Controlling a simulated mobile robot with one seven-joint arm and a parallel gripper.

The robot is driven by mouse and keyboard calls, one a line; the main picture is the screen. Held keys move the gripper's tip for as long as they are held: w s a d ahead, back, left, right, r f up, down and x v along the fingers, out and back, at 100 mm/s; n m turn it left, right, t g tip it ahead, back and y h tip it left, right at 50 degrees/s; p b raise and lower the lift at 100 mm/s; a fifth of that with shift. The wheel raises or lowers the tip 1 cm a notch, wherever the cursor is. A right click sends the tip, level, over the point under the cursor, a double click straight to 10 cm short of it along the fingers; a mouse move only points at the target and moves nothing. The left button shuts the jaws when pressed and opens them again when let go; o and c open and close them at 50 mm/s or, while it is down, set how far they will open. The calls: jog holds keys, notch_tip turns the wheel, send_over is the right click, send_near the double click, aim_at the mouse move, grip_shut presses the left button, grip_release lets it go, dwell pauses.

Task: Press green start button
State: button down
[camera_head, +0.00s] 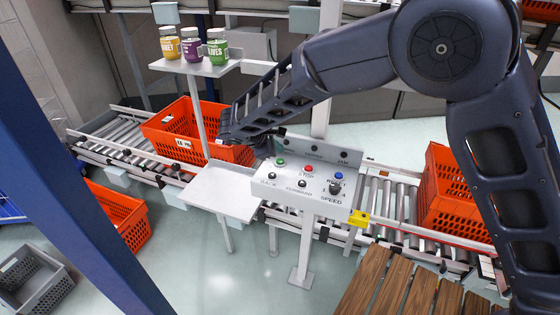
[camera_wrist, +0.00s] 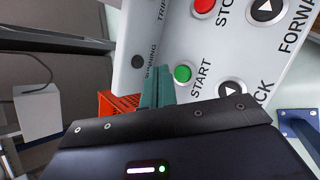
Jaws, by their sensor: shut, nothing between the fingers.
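The green start button (camera_head: 280,162) is at the upper left of the grey control panel (camera_head: 317,205). In the wrist view the button (camera_wrist: 183,73) shows beside the word START. My gripper (camera_head: 274,134) reaches in from the right and hovers just behind the panel's upper left edge, near the button. In the wrist view my gripper's teal fingers (camera_wrist: 157,72) are together and empty, and their tips appear just left of the button. The button stays visible and uncovered. I cannot tell the exact gap between the tips and the panel.
A red stop button (camera_head: 308,169), a blue button (camera_head: 338,175), black buttons and a speed knob (camera_head: 335,188) share the panel. Orange totes (camera_head: 160,128) stand on the roller conveyor (camera_head: 400,198) behind. A shelf (camera_head: 197,68) with three jars rises at left, above a small white table (camera_head: 222,192).

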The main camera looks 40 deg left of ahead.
aim_at(280, 162)
jog(key=shift+f, duration=1)
dwell(1.4)
jog(key=shift+f, duration=0.35)
